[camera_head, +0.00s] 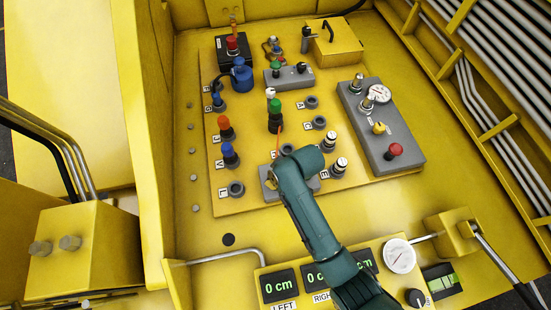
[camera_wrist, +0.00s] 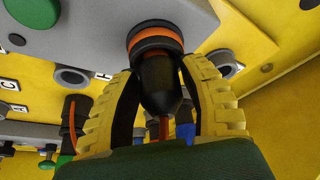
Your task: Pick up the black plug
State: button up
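In the wrist view the black plug (camera_wrist: 160,75) has an orange ring and a tapered end with an orange-red cable. It sits against the grey box (camera_wrist: 90,22). My gripper (camera_wrist: 160,78) has yellow ribbed fingers with dark inner faces, one on each side of the plug. The fingertips are very close to the plug's sides; I cannot tell whether they press on it. In the head view my green arm reaches over the grey box (camera_head: 266,186) at the lower middle of the panel and hides the plug and my fingers.
Red (camera_head: 225,127), blue (camera_head: 229,154) and green (camera_head: 275,115) plugs stand near on the yellow panel. A grey box with a gauge (camera_head: 380,125) is at the right. Displays (camera_head: 280,286) are in front.

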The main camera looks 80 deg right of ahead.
grip_shut()
